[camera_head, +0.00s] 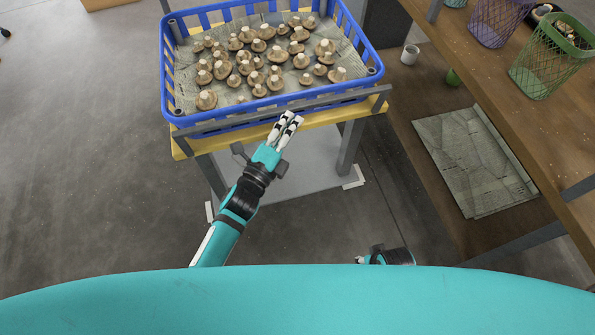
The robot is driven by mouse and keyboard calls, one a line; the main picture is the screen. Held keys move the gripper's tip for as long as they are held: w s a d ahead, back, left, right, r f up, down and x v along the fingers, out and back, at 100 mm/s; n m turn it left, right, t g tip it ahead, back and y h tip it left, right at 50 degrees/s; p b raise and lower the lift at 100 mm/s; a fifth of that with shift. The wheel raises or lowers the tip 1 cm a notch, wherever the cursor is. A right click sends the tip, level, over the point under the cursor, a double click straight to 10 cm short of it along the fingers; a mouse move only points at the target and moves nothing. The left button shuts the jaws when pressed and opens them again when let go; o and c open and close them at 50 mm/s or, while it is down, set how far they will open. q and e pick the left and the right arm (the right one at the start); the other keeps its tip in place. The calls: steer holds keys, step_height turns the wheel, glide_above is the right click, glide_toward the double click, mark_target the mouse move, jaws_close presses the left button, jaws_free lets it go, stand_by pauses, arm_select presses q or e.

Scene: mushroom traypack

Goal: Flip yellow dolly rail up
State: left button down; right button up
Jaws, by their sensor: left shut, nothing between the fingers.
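The yellow dolly (183,148) stands ahead of me with a yellow top and grey legs. A grey rail (225,123) runs along its near edge, in front of the blue basket. The rail looks raised a little above the yellow top; its exact angle is hard to tell. My left gripper (288,124) is shut and empty, its fingertips at the near side of the rail, around the middle. I cannot tell whether they touch it.
The blue basket (372,78) on the dolly holds many mushrooms. At the right, a wooden shelf unit (480,60) carries mesh baskets (548,62), with a white cup (410,54) and a grey mat (475,160) on its lower board. The floor at the left is clear.

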arm_select(q)
steer(key=shift+w+a+r+p, duration=0.15)
steer(key=shift+w+r+p, duration=0.2)
steer(key=shift+w, duration=0.25)
steer(key=shift+w+a+r, duration=0.1)
steer(key=shift+w+r, duration=0.05)
steer(key=shift+w, duration=0.25)
arm_select(e)
steer(key=shift+s+d+f, duration=0.1)
steer(key=shift+s+f, duration=0.25)
steer(key=shift+f, duration=0.3)
steer(key=shift+s+a+f, duration=0.1)
steer(key=shift+s+f, duration=0.2)
steer(key=shift+f, duration=0.35)
steer(key=shift+s+d+f, duration=0.1)
steer(key=shift+s+f, duration=0.25)
steer(key=shift+f, duration=0.3)
